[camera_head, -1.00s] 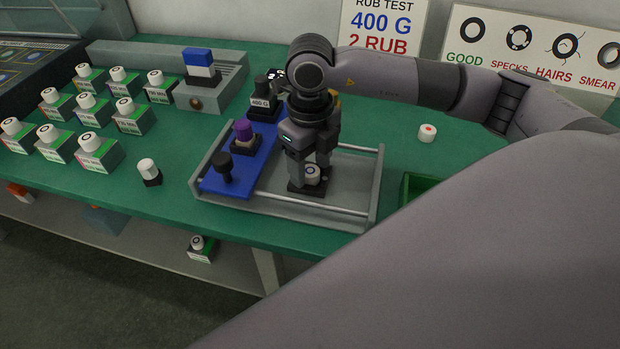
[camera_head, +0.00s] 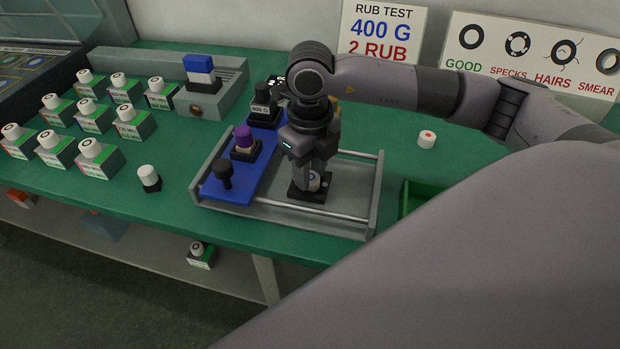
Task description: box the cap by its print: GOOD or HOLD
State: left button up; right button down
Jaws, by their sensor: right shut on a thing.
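My right gripper (camera_head: 313,177) points down over the grey rub rig (camera_head: 350,195) and is shut on a white cap (camera_head: 314,182) with a dark ring print. The cap sits at the black holder (camera_head: 298,192) on the rig; whether it is lifted clear of it I cannot tell. The fingers hide part of the cap, so its print is not readable. A green box (camera_head: 418,190) shows partly at the right, behind my arm; its label is hidden. My left gripper is not in view.
Several labelled caps on blocks stand at left. A white cap with a red mark (camera_head: 427,139) lies on the clear green bench at right.

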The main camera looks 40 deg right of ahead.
jog(key=shift+r, duration=0.15)
jog(key=shift+r+p, duration=2.3)
jog(key=shift+r, duration=1.1)
